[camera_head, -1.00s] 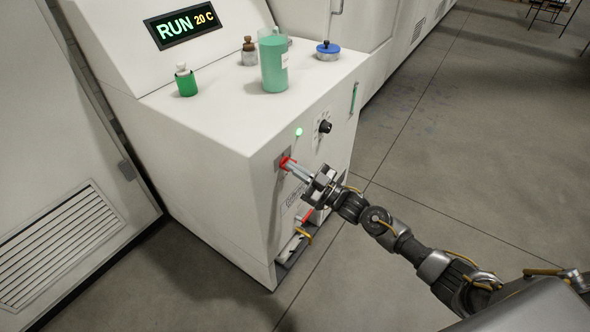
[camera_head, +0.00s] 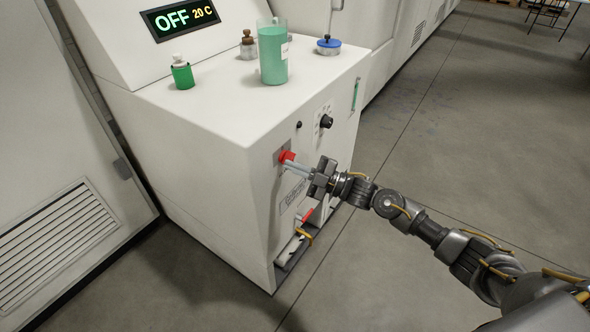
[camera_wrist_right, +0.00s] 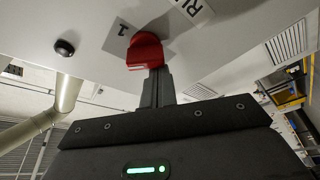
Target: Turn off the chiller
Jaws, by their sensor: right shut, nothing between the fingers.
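The chiller (camera_head: 225,150) is a white cabinet in the head view. Its display (camera_head: 180,18) reads OFF 20 C. A red switch knob (camera_head: 287,157) is on its front face; it also shows in the right wrist view (camera_wrist_right: 145,50). My right gripper (camera_head: 290,163) is shut with nothing between its fingers. Its fingertips are at the red knob, and the wrist view shows them just below it; I cannot tell whether they touch. The indicator lamp (camera_head: 299,125) above the knob is dark. My left gripper is not in view.
On the chiller top stand a green beaker (camera_head: 273,58), a green bottle (camera_head: 182,75), a brown-capped jar (camera_head: 248,46) and a blue-lidded jar (camera_head: 328,46). A black dial (camera_head: 326,121) and a red-handled valve (camera_head: 307,216) are on the front.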

